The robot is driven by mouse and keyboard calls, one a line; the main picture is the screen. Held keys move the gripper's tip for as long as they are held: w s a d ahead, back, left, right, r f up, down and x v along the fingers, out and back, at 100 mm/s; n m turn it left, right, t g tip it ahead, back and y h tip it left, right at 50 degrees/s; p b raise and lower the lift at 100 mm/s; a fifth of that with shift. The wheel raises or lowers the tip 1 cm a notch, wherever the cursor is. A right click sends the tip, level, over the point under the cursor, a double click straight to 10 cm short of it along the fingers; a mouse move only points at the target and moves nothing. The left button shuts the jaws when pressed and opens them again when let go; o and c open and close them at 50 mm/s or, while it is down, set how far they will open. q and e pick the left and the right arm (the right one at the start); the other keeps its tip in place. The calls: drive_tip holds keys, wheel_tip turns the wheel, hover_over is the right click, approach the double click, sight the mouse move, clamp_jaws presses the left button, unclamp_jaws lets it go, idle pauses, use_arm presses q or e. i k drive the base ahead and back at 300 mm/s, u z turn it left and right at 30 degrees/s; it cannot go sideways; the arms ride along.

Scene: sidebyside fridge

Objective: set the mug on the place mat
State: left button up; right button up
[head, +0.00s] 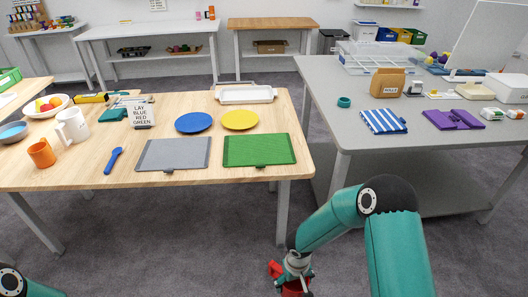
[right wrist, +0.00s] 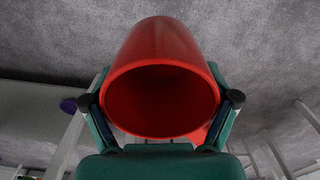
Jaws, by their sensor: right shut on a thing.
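My right gripper (head: 294,275) is low in front of the wooden table, over the floor. It is shut on a red mug (head: 291,289), which the arm and frame edge partly hide in the head view. In the right wrist view the red mug (right wrist: 160,95) sits between the two fingers, its open mouth facing the camera. On the table lie a grey place mat (head: 173,153) and, to its right, a green place mat (head: 259,150), both bare. Only a piece of my left arm shows at the bottom left; its gripper is out of view.
Blue (head: 194,122) and yellow (head: 240,119) plates lie behind the mats. A sign (head: 142,115) reads "LAY BLUE RED GREEN". A grey table (head: 430,150) stands right.

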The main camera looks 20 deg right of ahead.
sight(258, 144)
drive_tip(key=z, duration=0.05)
drive_tip(key=i, duration=0.85)
drive_tip(key=u, duration=0.1)
